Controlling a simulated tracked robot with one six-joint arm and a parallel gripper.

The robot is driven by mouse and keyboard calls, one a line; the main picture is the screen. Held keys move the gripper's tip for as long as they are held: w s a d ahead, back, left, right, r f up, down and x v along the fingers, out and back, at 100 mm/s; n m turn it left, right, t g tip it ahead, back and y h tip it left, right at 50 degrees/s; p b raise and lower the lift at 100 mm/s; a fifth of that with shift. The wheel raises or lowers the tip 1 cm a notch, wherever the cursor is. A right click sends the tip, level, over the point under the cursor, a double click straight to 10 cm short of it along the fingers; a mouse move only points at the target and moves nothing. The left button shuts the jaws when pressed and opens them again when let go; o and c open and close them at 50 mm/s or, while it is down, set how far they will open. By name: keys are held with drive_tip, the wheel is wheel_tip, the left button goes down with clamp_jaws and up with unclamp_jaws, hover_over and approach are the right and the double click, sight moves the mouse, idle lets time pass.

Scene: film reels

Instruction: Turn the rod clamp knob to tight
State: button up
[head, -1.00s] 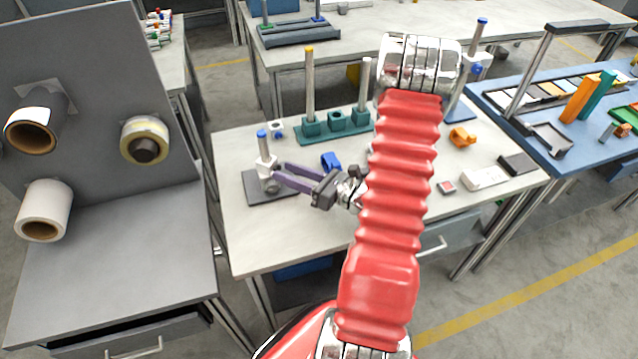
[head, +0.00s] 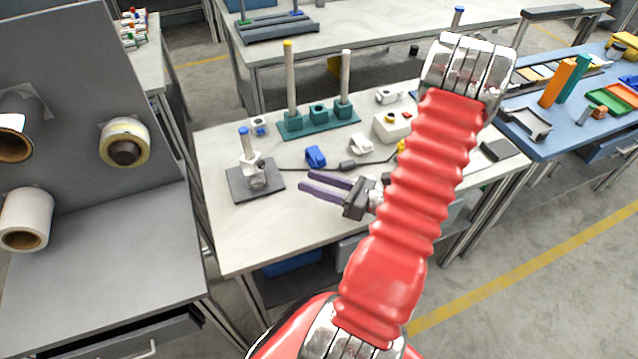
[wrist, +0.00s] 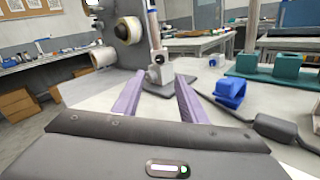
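The rod clamp (head: 257,175) is a grey block on a steel rod with a blue cap (head: 243,131), standing on a dark square base plate (head: 241,188) at the left of the table. Its dark round knob (wrist: 158,58) faces me in the wrist view, with the rod (wrist: 153,28) rising above. My gripper (head: 303,183) has two purple fingers spread apart, with nothing between them. It is to the right of the clamp, pointing at it but clear of it. In the wrist view, my gripper (wrist: 157,78) frames the clamp from a short distance.
A blue clip (head: 315,156) and a dark cable with a box (head: 347,166) lie behind my gripper. A teal stand (head: 290,131) with upright rods is farther back. The front left of the table (head: 245,240) is bare.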

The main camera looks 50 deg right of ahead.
drive_tip(key=shift+s+d, duration=0.15)
drive_tip(key=shift+s, duration=0.3)
drive_tip(key=a+r+n+g+y, duration=0.2)
drive_tip(key=a+r+n+g, duration=0.2)
drive_tip(key=a+n+g, duration=0.45)
drive_tip(key=a+r+n+g+y, duration=0.2)
drive_tip(key=a+r+n+g, duration=0.25)
drive_tip(key=a+n, duration=0.7)
drive_tip(key=s+a+r+n+h, duration=0.1)
drive_tip(key=a+r+n+h, duration=0.3)
drive_tip(key=n, duration=0.3)
drive_tip(key=s+a+r+n+t+h, duration=0.1)
drive_tip(key=s+a+r+n+h, duration=0.1)
drive_tip(key=r+n+h, duration=0.3)
wheel_tip(320, 180, up, 3)
drive_tip(key=a+n, duration=0.1)
drive_tip(key=n, duration=0.2)
drive_tip(key=shift+s+a+f+n+t+h, duration=0.2)
drive_tip(key=shift+s+a+n+t+h, duration=0.1)
drive_tip(key=shift+a+h, duration=0.1)
